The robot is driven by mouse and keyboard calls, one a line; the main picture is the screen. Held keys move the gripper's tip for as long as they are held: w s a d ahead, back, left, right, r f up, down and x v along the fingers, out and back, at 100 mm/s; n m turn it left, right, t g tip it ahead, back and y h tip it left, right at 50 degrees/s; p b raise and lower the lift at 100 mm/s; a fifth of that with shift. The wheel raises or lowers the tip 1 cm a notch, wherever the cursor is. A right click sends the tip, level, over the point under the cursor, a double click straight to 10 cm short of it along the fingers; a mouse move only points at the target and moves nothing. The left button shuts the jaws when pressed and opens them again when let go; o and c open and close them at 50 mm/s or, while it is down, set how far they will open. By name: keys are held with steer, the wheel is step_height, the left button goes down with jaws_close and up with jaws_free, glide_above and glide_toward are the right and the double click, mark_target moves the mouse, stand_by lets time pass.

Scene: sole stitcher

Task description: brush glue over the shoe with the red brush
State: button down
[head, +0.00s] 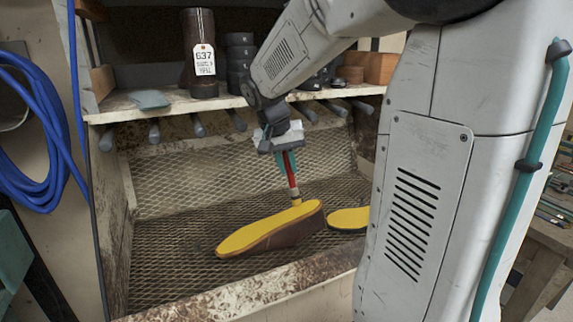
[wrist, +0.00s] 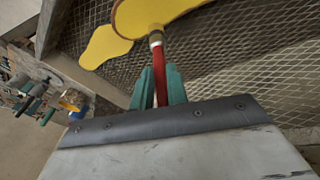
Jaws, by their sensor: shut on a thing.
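A brown shoe with a yellow top face (head: 270,231) lies on its side or upside down on the mesh floor of the booth, its yellow face up. My gripper (head: 286,165) is shut on the red brush (head: 291,178), which points down. The brush's tip is at the right end of the yellow face and seems to touch it. In the wrist view the red brush (wrist: 160,78) is between the green fingers (wrist: 160,85), its tip over the yellow face (wrist: 155,14). A second yellow piece (head: 349,218) is partly hidden behind my arm.
The booth's front edge (head: 255,292) is stained and stands before the shoe. A shelf (head: 170,108) above holds a dark boot with a tag (head: 199,55) and several dark rolls (head: 240,60). Blue hose (head: 40,130) hangs at left. Mesh left of the shoe is clear.

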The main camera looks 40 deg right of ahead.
steer(key=shift+s+a+r, duration=0.15)
steer(key=shift+s, duration=0.35)
steer(key=shift+w+d+r, duration=0.1)
steer(key=shift+w+d, duration=0.05)
steer(key=shift+d, duration=0.4)
steer(key=shift+w+d, duration=0.15)
steer(key=shift+d, duration=0.4)
steer(key=shift+w+a+r, duration=0.15)
steer(key=shift+w+r, duration=0.1)
steer(key=shift+r, duration=0.45)
steer(key=shift+w+a+r, duration=0.15)
steer(key=shift+w+r, duration=0.1)
steer(key=shift+r, duration=0.45)
step_height(320, 180, up, 6)
steer(key=w+a, duration=0.1)
steer(key=w, duration=0.1)
steer(key=shift+f, duration=0.2)
